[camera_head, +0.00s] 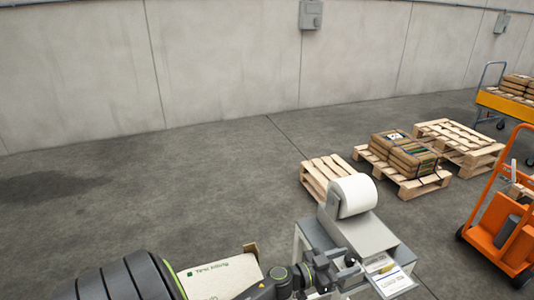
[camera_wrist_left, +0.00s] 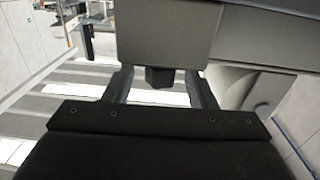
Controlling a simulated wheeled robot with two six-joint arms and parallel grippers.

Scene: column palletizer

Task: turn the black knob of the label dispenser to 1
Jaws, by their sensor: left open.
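The label dispenser (camera_head: 372,236) is a grey machine with a white label roll (camera_head: 357,194), on a small stand at the lower right of the head view. My left gripper (camera_head: 350,268) is at the dispenser's near side. In the left wrist view the grey dispenser housing (camera_wrist_left: 165,37) fills the top. The black knob (camera_wrist_left: 160,77) sticks out below it, between the two open fingers of my left gripper (camera_wrist_left: 162,92). A gap shows on each side of the knob. The knob's setting and any numbers cannot be read. My right gripper is not in view.
A printed sheet (camera_head: 393,281) lies at the stand's right side. An open carton (camera_head: 222,274) is beside my left arm. Wooden pallets (camera_head: 460,137), one bearing strapped brown sacks (camera_head: 408,153), stand behind. An orange pallet truck (camera_head: 497,232) is at right. The floor at left is clear.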

